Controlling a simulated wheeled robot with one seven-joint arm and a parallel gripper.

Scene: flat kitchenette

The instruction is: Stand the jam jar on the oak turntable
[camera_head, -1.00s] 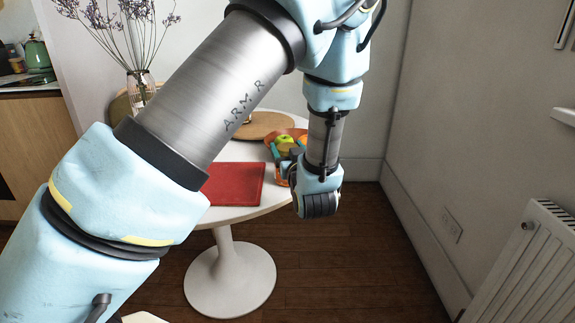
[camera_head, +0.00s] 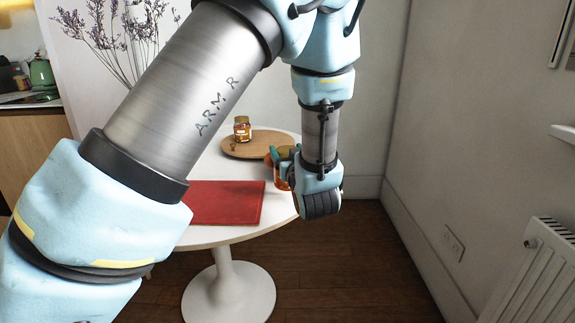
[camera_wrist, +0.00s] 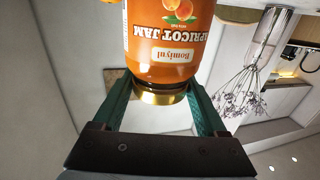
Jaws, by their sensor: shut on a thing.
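The apricot jam jar (camera_wrist: 165,50), with orange contents and a gold lid, is between the two green fingers of my gripper (camera_wrist: 160,95) in the wrist view. That view is upside down, as the vase of flowers shows, so the jar looks upright. In the head view, my gripper (camera_head: 281,165) is at the table's right edge, shut on the jar (camera_head: 283,184), which is partly hidden. The round oak turntable (camera_head: 262,149) lies on the table, behind and left of my gripper, apart from the held jar. Another small labelled jar (camera_head: 242,130) stands on it.
A small object (camera_head: 233,147) sits at the turntable's left edge. A red mat (camera_head: 225,203) covers the table's front. Dried flowers (camera_head: 125,45) rise behind my arm. The turntable's right part looks clear.

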